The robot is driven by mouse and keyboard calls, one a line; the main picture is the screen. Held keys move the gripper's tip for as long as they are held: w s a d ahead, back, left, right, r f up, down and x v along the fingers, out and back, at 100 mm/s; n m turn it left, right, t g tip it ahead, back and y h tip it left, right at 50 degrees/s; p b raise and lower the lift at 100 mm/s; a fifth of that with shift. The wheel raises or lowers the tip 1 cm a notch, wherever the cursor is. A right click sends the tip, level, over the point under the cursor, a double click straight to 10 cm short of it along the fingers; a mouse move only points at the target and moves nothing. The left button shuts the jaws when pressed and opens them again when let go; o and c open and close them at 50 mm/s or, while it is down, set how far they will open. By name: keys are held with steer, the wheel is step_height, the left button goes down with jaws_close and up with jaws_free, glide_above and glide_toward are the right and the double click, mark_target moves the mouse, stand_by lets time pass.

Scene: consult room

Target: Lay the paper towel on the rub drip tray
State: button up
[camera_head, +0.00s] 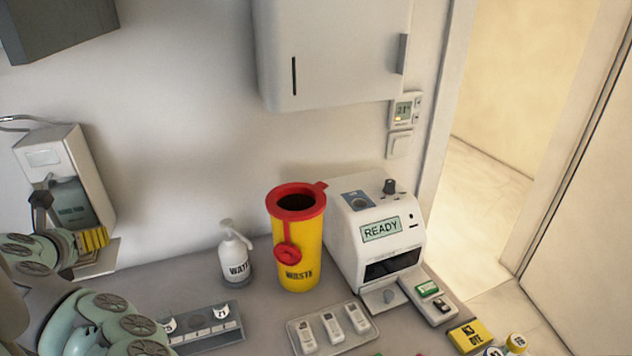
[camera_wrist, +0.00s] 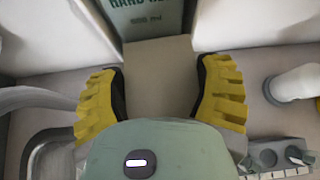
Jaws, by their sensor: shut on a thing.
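My gripper (camera_head: 93,238) has yellow ribbed fingers and is at the left, in front of the wall-mounted hand rub dispenser (camera_head: 62,165). In the wrist view my gripper (camera_wrist: 161,90) is shut on a pale, flat-faced piece, which I take for the paper towel (camera_wrist: 160,75). It spans the space between the fingers and covers the lower part of the rub bottle (camera_wrist: 145,12). The pale rub drip tray (camera_head: 103,260) juts out below the dispenser, just under the fingers. I cannot tell whether the towel touches it. The towel is not clear in the head view.
A white spray bottle (camera_head: 235,255), a yellow waste bin (camera_head: 298,245) with a red rim and a white analyser (camera_head: 378,235) stand to the right. A grey rack (camera_head: 205,328) is nearer. A sink edge (camera_wrist: 45,140) and tap (camera_wrist: 35,97) show left in the wrist view.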

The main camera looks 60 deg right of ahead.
steer(key=shift+s+d+f, duration=0.1)
steer(key=shift+f, duration=0.6)
steer(key=shift+r, duration=0.15)
steer(key=o, duration=1)
